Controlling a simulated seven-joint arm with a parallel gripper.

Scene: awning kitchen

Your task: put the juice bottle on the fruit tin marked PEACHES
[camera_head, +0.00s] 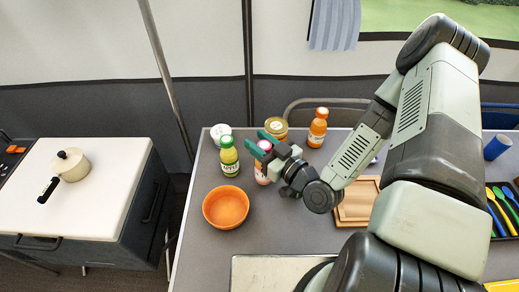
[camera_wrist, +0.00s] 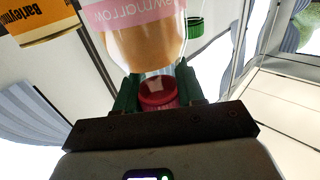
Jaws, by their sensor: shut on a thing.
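My gripper (camera_head: 268,147) is shut on the cap and neck of a pink-capped bottle (camera_head: 261,175). In the wrist view, this bottle (camera_wrist: 145,40) appears upside down, with a pink label reading "ewmarrow" and its cap between the fingers (camera_wrist: 157,92). I cannot tell whether its base touches the table. Two tins stand behind it: one with a gold lid (camera_head: 276,124) and one with a whitish lid (camera_head: 220,130).
A green bottle (camera_head: 229,158) labelled apple stands close left of the held bottle. An orange bottle (camera_head: 318,128) stands right of the gold-lidded tin. An orange bowl (camera_head: 226,207) is in front. A wooden board (camera_head: 356,208) lies right, partly behind my arm. Bare grey table (camera_head: 285,226) shows between.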

